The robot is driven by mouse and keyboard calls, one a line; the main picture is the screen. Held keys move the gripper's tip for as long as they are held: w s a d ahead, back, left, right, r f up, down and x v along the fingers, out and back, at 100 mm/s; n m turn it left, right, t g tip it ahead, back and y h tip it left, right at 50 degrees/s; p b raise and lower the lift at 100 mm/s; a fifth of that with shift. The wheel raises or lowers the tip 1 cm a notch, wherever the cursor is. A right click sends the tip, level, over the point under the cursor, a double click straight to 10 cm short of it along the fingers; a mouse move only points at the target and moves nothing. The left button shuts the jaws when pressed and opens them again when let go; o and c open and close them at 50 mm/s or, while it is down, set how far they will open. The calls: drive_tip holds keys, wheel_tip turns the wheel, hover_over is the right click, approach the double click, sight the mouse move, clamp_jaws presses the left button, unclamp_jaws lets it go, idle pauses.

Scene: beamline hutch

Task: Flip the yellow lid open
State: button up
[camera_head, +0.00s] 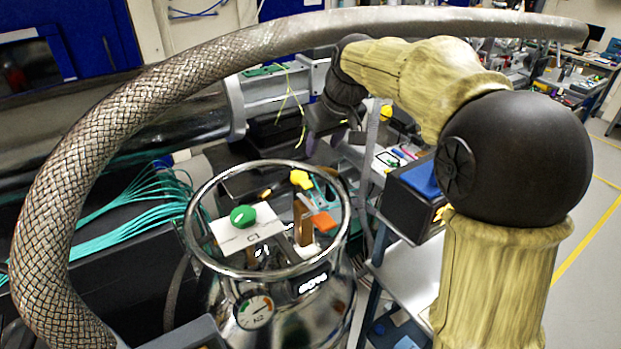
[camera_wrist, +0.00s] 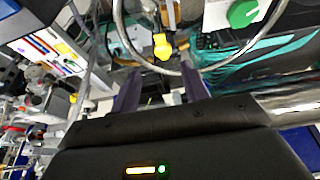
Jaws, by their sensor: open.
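A small yellow piece (camera_head: 300,179), which looks like the lid, sits inside the metal ring (camera_head: 340,240) on top of a shiny steel vessel (camera_head: 300,315). It also shows in the wrist view (camera_wrist: 162,46), just beyond and between my fingers. My gripper (camera_head: 331,143) hangs behind and above the ring in the head view, with its two purple fingers spread and nothing between them. In the wrist view my gripper (camera_wrist: 160,88) points toward the ring and the yellow piece, apart from the piece. I cannot tell how the piece is hinged.
A green knob (camera_head: 243,216) on a white plate and an orange part (camera_head: 322,221) stand inside the ring. A thick braided hose (camera_head: 60,210) arches over the vessel. Teal cables (camera_head: 130,215) lie left. A dark box with a blue top (camera_head: 420,178) stands right.

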sight(307, 185)
drive_tip(key=p+x, duration=0.3)
drive_tip(key=x, duration=1.2)
clamp_jaws()
